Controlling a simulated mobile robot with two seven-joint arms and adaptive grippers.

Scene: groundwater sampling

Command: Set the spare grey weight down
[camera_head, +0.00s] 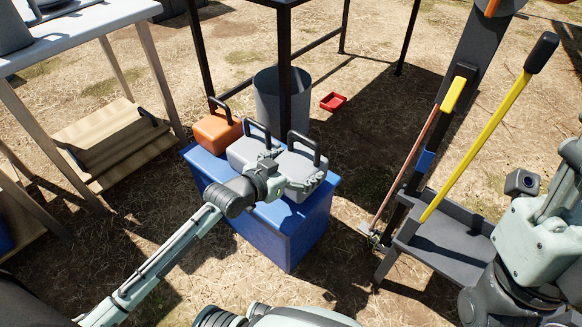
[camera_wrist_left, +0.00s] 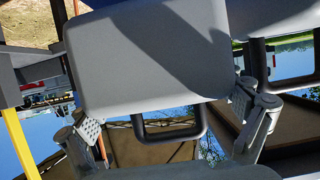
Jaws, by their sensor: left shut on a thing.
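The spare grey weight (camera_head: 300,168) is a light grey block with a black loop handle, at the right end of the blue box (camera_head: 290,240) in the head view. My left gripper (camera_head: 289,178) is shut on it from the near side. In the left wrist view the weight (camera_wrist_left: 150,55) fills the upper middle, and its handle shows between the two spread fingers (camera_wrist_left: 168,120). I cannot tell whether its underside touches the box top. Another grey weight (camera_head: 243,152) sits just left of it. My right gripper is out of view.
An orange weight (camera_head: 217,130) stands at the box's left end. A grey bin (camera_head: 270,97) and a table leg are close behind. A red tray (camera_head: 333,102) lies on the ground. A dark stand with a yellow-handled tool (camera_head: 490,140) is at the right.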

